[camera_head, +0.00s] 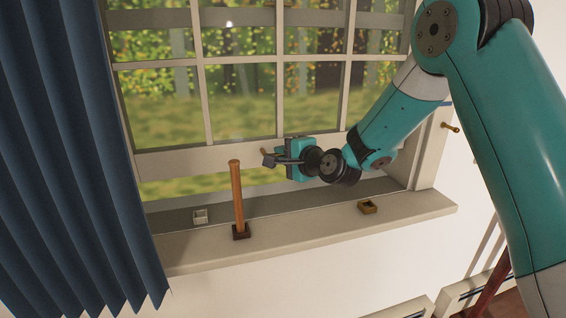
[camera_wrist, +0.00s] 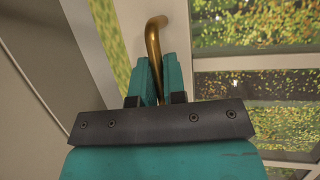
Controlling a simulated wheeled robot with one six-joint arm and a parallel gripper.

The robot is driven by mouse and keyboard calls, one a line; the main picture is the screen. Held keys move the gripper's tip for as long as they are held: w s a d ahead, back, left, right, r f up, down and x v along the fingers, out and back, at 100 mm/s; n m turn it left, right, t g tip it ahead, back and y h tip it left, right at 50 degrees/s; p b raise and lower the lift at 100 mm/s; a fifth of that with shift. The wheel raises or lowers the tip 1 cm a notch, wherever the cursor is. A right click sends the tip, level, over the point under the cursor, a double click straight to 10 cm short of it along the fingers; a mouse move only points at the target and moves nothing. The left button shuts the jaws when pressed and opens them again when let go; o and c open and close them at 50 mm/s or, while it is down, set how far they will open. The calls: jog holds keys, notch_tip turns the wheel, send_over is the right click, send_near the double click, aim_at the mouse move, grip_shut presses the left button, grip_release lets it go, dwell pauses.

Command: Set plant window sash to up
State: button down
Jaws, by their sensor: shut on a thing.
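The window sash (camera_head: 185,160) has a pale frame with several panes and is partly raised, with a strip of grass showing between its bottom rail and the sill. A bent brass handle (camera_wrist: 153,40) is fixed to the rail in the wrist view. My gripper (camera_head: 268,158) is at the rail near the middle of the window. In the wrist view, the teal fingers of my gripper (camera_wrist: 158,82) are shut on the brass handle. The lower part of the handle is hidden between the fingers.
A blue curtain (camera_head: 75,150) hangs at the left. A brass peg (camera_head: 451,127) sticks out at right.

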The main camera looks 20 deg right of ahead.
jog(key=p, duration=1)
send_near(270, 83)
jog(key=x, duration=0.5)
jog(key=shift+r, duration=0.15)
jog(key=c, duration=1.2)
grip_release()
jog(key=b+v, duration=0.5)
jog(key=v, duration=1.2)
jog(key=shift+s, duration=0.2)
jog(key=shift+d, duration=0.1)
